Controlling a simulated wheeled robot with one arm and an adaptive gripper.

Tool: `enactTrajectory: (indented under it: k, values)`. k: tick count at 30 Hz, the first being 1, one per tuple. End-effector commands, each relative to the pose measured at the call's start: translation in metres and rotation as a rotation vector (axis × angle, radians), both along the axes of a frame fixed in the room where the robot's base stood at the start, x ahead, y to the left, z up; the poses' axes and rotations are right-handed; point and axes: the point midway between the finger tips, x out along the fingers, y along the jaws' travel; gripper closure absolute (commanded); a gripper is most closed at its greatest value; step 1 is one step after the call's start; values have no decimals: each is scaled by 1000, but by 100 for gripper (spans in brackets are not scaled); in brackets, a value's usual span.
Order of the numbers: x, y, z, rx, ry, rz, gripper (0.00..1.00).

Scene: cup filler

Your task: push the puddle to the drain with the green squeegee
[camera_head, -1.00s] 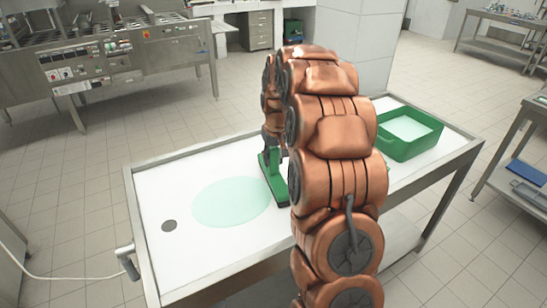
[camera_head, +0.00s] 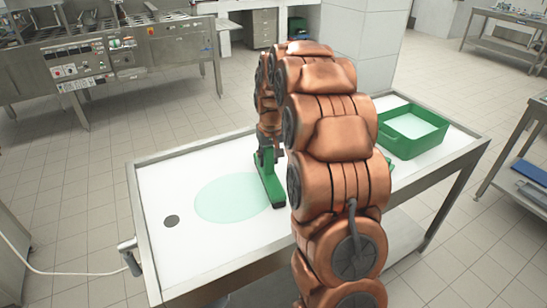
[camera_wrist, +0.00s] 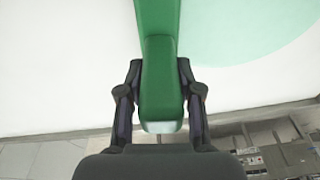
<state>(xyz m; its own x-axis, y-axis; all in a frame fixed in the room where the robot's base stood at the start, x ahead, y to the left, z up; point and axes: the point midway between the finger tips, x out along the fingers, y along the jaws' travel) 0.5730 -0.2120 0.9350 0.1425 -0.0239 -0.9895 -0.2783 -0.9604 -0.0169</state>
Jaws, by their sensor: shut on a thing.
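The green squeegee (camera_head: 270,184) stands on the white table top at the right edge of the puddle. My gripper (camera_head: 268,150) is shut on its upper part, partly hidden behind my copper arm. In the wrist view my gripper (camera_wrist: 160,95) has a dark finger on each side of the green squeegee (camera_wrist: 160,60). The pale green puddle (camera_head: 233,198) is a flat oval on the table; part of it also shows at the upper right of the wrist view (camera_wrist: 245,30). The dark round drain (camera_head: 171,221) lies to the left of the puddle, apart from it.
The table (camera_head: 170,268) has a raised metal rim. A green bin (camera_head: 408,145) with pale contents stands at its right end. My arm hides the middle of the table. The surface between puddle and drain is clear.

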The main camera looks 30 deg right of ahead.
Motion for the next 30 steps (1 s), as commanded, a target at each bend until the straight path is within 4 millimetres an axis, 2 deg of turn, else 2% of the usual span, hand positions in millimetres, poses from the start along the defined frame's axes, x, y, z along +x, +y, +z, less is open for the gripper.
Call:
enactTrajectory:
  k: [30]
  values:
    - [4, 46, -4, 1, 2, 0, 100]
